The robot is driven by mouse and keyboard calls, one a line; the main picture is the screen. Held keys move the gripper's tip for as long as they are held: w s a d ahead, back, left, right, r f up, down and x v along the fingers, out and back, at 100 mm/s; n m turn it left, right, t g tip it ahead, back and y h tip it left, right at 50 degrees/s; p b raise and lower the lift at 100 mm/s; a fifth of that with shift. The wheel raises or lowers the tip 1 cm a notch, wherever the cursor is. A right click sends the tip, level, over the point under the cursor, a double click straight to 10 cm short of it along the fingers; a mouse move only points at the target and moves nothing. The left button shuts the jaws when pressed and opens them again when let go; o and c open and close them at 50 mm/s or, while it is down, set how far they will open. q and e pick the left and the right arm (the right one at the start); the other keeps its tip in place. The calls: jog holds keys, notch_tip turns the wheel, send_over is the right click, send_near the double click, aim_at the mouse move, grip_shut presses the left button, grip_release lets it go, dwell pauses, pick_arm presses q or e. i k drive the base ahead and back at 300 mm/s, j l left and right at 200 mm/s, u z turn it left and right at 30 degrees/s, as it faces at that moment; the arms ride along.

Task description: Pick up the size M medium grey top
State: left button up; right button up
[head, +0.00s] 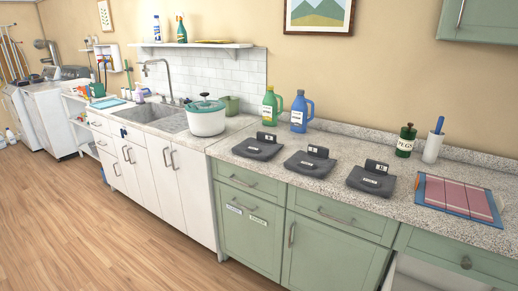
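Three folded dark grey tops lie in a row on the speckled counter (335,204) in the head view. They are the left one (256,151), the middle one (308,165) and the right one (368,182). Each has a small dark size sign with a pale mark at its back edge and a pale label on its front. The marks are too small for me to read surely, so I cannot tell which top is size M. The tops lie apart from each other. Neither of my grippers is in view.
A green bottle (270,108) and a blue bottle (299,115) stand behind the tops. A white pot (206,121) stands left. A dark green dispenser (405,143), a white holder (432,150) and a red-and-blue folded cloth (454,194) are right. Counter gaps separate the tops.

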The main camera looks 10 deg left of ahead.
aim_at(263, 148)
jog(key=i+j+z, duration=0.4)
jog(key=i+j, duration=0.95)
jog(key=i, duration=0.05)
